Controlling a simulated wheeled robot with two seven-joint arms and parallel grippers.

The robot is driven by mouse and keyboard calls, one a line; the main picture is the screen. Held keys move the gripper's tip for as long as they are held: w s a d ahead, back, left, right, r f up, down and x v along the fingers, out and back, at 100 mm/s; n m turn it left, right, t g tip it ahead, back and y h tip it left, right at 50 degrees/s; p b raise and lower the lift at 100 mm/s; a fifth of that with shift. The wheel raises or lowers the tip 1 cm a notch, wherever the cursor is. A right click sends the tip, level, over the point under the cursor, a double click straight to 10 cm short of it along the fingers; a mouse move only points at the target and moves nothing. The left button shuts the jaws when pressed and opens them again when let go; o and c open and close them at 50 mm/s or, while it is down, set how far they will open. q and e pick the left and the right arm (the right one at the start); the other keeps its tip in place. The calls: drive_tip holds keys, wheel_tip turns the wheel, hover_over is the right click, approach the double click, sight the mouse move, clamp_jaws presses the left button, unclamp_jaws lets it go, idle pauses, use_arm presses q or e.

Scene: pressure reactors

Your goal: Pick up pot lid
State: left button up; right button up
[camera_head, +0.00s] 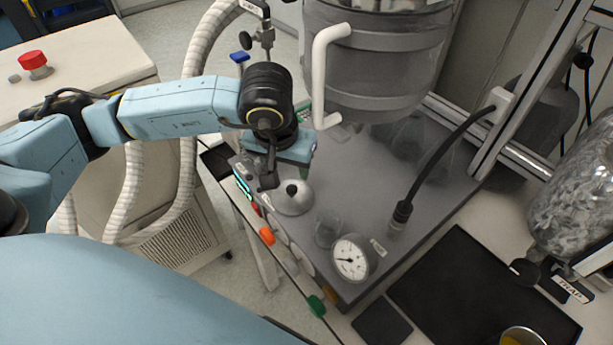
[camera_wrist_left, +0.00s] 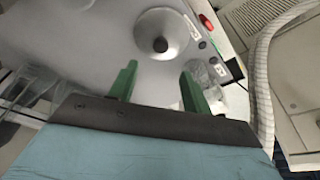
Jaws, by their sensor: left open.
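The pot lid (camera_head: 294,198) is a shallow silver dome with a black knob. It lies on the grey bench top near its left edge, left of a pressure gauge. In the left wrist view the lid (camera_wrist_left: 168,32) shows whole or nearly whole, with its dark knob facing the camera. My left gripper (camera_head: 270,178) is just up and left of the lid in the head view. Its two green fingers (camera_wrist_left: 158,84) are apart with nothing between them, and the knob appears beyond the fingertips. My right gripper is not in view.
A large glass vessel (camera_head: 375,60) with a white handle (camera_head: 322,75) hangs close to the gripper. A round gauge (camera_head: 351,258) and a small glass beaker (camera_head: 328,231) stand near the lid. A black hose (camera_head: 445,158) rises at right. A black mat (camera_head: 480,295) lies front right.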

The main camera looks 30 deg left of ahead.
sight(292, 187)
use_arm(q)
wheel_tip(292, 187, down, 4)
drive_tip(key=shift+s+r+p, duration=0.15)
drive_tip(key=shift+p, duration=0.3)
drive_tip(key=shift+x, duration=1.25)
drive_tip(key=shift+f, duration=0.4)
drive_tip(key=c, duration=1)
clamp_jaws()
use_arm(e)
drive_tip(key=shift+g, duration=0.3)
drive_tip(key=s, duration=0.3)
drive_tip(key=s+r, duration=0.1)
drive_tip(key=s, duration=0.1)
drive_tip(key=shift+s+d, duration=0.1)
use_arm(q)
drive_tip(key=shift+w+r, duration=0.15)
drive_tip(key=shift+w, duration=0.1)
